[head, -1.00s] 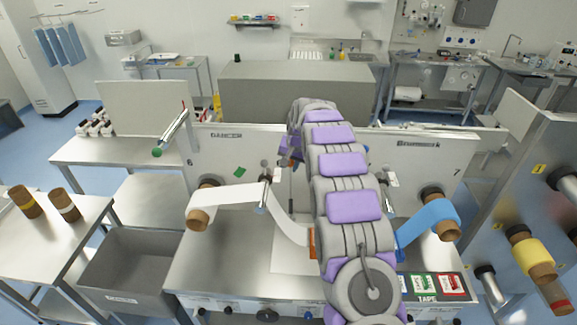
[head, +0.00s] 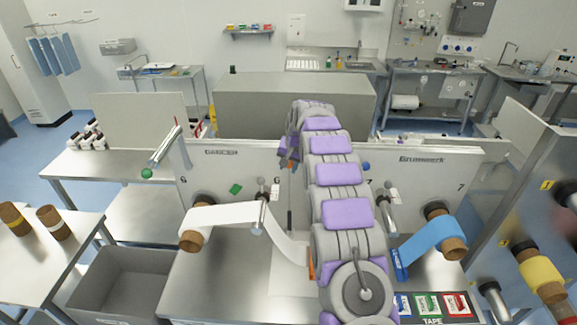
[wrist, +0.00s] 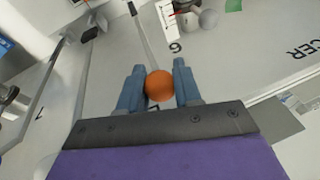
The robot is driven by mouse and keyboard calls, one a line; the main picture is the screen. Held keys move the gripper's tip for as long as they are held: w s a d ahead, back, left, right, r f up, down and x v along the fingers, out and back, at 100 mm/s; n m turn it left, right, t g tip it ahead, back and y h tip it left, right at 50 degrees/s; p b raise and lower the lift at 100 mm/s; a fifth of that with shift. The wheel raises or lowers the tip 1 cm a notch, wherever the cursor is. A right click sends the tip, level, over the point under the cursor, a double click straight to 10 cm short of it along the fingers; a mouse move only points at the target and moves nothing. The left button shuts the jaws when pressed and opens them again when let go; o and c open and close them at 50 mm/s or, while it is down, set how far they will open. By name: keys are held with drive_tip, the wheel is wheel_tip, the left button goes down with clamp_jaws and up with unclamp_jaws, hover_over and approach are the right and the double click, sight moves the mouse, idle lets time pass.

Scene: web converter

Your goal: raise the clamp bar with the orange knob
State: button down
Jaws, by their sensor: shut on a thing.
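The orange knob (wrist: 159,86) is a round ball held between the two blue fingers of my gripper (wrist: 160,88) in the wrist view. The fingers sit on either side of it. A thin grey bar (wrist: 143,35) runs from near the knob toward the top of the wrist view; I cannot tell for sure whether it is the clamp bar.
A white web roll (head: 215,220) is left of my arm and a blue web roll (head: 435,236) right of it, both on the upright machine panel (head: 430,165). A green-tipped bar (head: 165,148) sticks out at the left. A grey bin (head: 125,285) stands lower left.

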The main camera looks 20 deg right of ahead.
drive_tip(key=c, duration=1.2)
unclamp_jaws()
drive_tip(key=shift+w+r, duration=0.25)
drive_tip(key=shift+r, duration=0.15)
drive_tip(key=o, duration=0.4)
drive_tip(key=shift+w+d+f, duration=0.2)
drive_tip(key=shift+w+f, duration=0.1)
drive_tip(key=shift+s+r, duration=0.15)
drive_tip(key=shift+s, duration=0.15)
drive_tip(key=b+v, duration=0.2)
drive_tip(key=v, duration=1.5)
drive_tip(key=s+a+f+n+g+b, duration=0.1)
drive_tip(key=s+a+f+b, duration=0.25)
drive_tip(key=s, duration=0.45)
drive_tip(key=s+a+f+n+g+b, duration=0.15)
drive_tip(key=s+f+b, duration=0.25)
drive_tip(key=s, duration=0.4)
drive_tip(key=s+a+f+b, duration=0.4)
drive_tip(key=s, duration=0.4)
drive_tip(key=s+f+n+g+b, duration=0.1)
drive_tip(key=s+f+b, duration=0.4)
drive_tip(key=s+f, duration=0.5)
drive_tip(key=s+a+f+n+g+h+b, duration=0.1)
drive_tip(key=s+f+b, duration=0.3)
drive_tip(key=s+f, duration=0.6)
drive_tip(key=s+n+g, duration=0.1)
drive_tip(key=s, duration=0.9)
drive_tip(key=shift+s+f+b, duration=0.3)
drive_tip(key=shift+s+b, duration=0.05)
drive_tip(key=shift+b, duration=0.05)
